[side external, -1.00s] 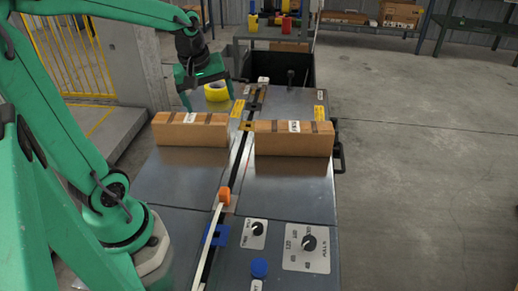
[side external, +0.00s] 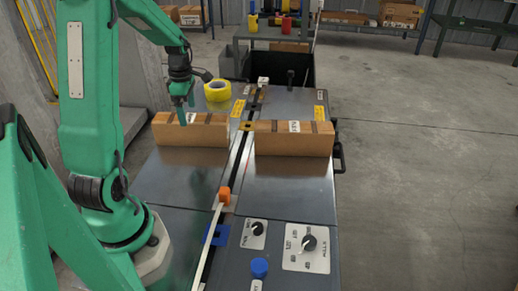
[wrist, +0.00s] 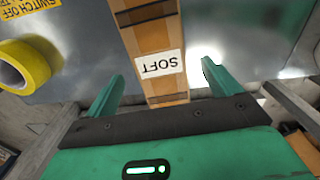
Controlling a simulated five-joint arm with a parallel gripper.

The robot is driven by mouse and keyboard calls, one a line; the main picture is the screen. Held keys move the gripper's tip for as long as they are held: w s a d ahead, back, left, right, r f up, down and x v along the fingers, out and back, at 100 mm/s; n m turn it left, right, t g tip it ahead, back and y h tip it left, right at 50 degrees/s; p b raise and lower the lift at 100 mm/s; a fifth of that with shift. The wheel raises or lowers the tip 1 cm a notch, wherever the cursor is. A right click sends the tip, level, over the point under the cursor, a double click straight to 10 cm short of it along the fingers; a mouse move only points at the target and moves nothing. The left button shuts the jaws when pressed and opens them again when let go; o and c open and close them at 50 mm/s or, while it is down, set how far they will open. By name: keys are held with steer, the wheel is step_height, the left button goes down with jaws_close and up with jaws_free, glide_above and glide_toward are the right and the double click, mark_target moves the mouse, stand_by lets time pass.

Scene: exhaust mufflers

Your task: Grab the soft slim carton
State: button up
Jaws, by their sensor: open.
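A slim brown carton (side external: 208,135) with dark bands lies on the left half of the metal bench. In the wrist view the same carton (wrist: 152,38) has a white label reading SOFT, upside down. My gripper (side external: 187,112) is at the carton's far side or just above it in the side view; contact cannot be told. In the wrist view the open fingers of my gripper (wrist: 161,72) lie on either side of the carton's line, with visible gaps. A similar carton (side external: 293,142) lies on the right half; its label is too small to read surely.
A yellow tape roll (side external: 217,91) stands behind the left carton, and shows at left in the wrist view (wrist: 22,65). Knobs (side external: 308,243) sit on the front panel.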

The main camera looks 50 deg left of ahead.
mark_target(192, 128)
steer(key=shift+w+d+f, duration=0.1)
steer(key=shift+d+f, duration=0.05)
steer(key=shift+f, duration=3.75)
steer(key=c, duration=1.3)
